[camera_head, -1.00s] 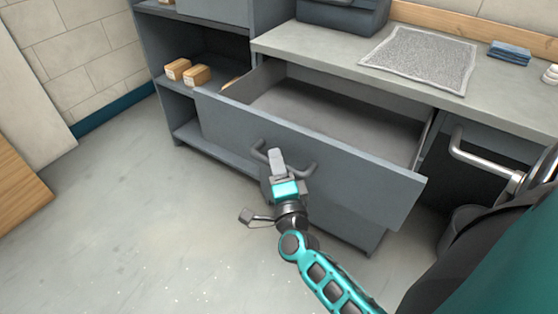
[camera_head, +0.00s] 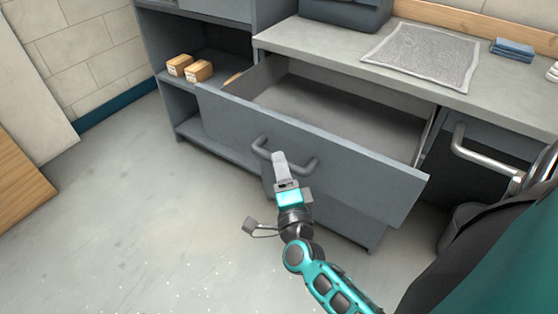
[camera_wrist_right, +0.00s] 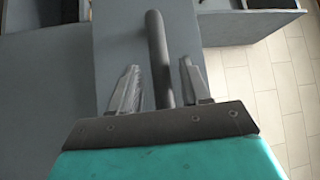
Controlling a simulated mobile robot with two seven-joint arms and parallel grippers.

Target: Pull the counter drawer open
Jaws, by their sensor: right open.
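The grey counter drawer (camera_head: 335,160) stands pulled well out from under the counter, and its empty inside shows from above. Its bar handle (camera_head: 284,158) is on the drawer front. My right gripper (camera_head: 282,165) is at the handle in the head view. In the right wrist view the handle bar (camera_wrist_right: 158,55) runs between the two open fingers of the right gripper (camera_wrist_right: 160,82), with a gap on both sides. The fingertips reach alongside the bar without closing on it. My left gripper is not in view.
The counter (camera_head: 330,47) carries a grey mat (camera_head: 422,55), blue cloths (camera_head: 512,48) and a dark case (camera_head: 345,12). An open shelf at left holds wooden blocks (camera_head: 198,71). A metal bar handle (camera_head: 485,160) is at right. The floor (camera_head: 130,220) at left is clear.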

